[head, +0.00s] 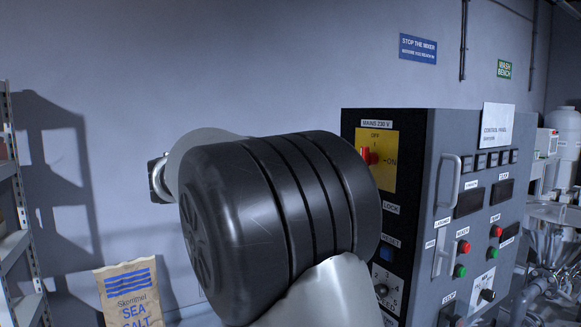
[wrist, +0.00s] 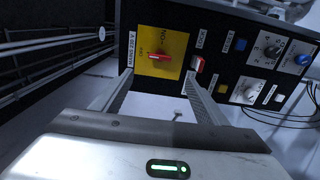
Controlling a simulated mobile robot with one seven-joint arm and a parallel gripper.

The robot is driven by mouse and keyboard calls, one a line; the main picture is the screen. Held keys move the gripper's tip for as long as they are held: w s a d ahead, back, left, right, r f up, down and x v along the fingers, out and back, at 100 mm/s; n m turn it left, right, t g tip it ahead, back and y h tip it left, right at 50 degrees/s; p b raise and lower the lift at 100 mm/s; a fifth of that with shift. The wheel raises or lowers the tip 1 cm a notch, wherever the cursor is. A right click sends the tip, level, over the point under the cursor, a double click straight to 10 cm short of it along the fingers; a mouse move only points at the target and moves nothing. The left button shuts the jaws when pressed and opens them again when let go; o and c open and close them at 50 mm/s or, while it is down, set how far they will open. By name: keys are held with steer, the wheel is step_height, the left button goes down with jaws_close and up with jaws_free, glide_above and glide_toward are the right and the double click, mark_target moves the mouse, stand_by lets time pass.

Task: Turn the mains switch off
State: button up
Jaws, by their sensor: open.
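The mains switch is a red handle (head: 368,156) on a yellow plate (head: 384,178) at the upper left of the dark control panel's front. The plate has OFF at its top and ON at its right. In the wrist view the red handle (wrist: 160,57) lies ahead, between the lines of my two fingers. I cannot tell for sure which mark the handle points to. My gripper (wrist: 159,74) is open and empty, its fingers on either side of the handle's line and apparently short of the plate. In the head view my arm hides the gripper's fingers.
A red and white part (wrist: 197,64) sits beside the yellow plate, close to one fingertip. A blue button (head: 386,254) and knobs are lower on the panel. A salt sack (head: 130,293) and a shelf rack (head: 14,240) stand at left. Cables hang near the panel.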

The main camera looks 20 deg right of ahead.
steer(key=shift+s+a, duration=0.15)
steer(key=shift+a, duration=1.05)
